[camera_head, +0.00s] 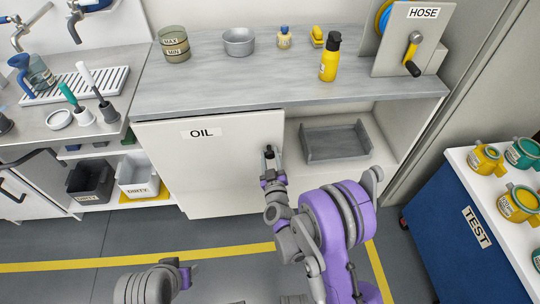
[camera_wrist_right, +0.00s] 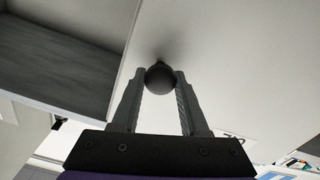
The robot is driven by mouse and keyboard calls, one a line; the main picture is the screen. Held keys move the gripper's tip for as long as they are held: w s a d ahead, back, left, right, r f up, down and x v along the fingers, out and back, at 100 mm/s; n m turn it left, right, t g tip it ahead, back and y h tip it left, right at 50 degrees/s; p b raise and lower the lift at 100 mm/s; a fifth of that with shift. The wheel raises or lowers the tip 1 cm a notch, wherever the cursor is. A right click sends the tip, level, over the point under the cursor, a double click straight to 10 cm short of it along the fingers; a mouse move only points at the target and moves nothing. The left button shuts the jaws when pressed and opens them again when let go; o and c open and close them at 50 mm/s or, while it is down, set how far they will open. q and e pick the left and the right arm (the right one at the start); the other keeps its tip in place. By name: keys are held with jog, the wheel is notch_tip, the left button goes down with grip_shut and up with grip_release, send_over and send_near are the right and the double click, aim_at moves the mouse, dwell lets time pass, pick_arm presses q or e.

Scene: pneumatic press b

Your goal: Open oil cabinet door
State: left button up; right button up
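The oil cabinet door (camera_head: 215,165) is a white panel labelled OIL, under the grey counter. It looks closed or nearly so. Its dark round knob (camera_wrist_right: 160,78) is near the edge beside the open shelf, in the right wrist view. My right gripper (camera_head: 268,152) is at the door's upper right part. In the wrist view its two fingers (camera_wrist_right: 160,85) stand on either side of the knob and appear to touch it.
An open shelf with a grey tray (camera_head: 336,142) is right of the door. A yellow bottle (camera_head: 329,60), cups and a hose panel (camera_head: 412,40) stand on the counter. Left are a sink counter and bins (camera_head: 90,182). A blue TEST cart (camera_head: 455,225) is at right. Floor before the door is free.

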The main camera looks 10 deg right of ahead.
grip_shut()
dwell(1.1)
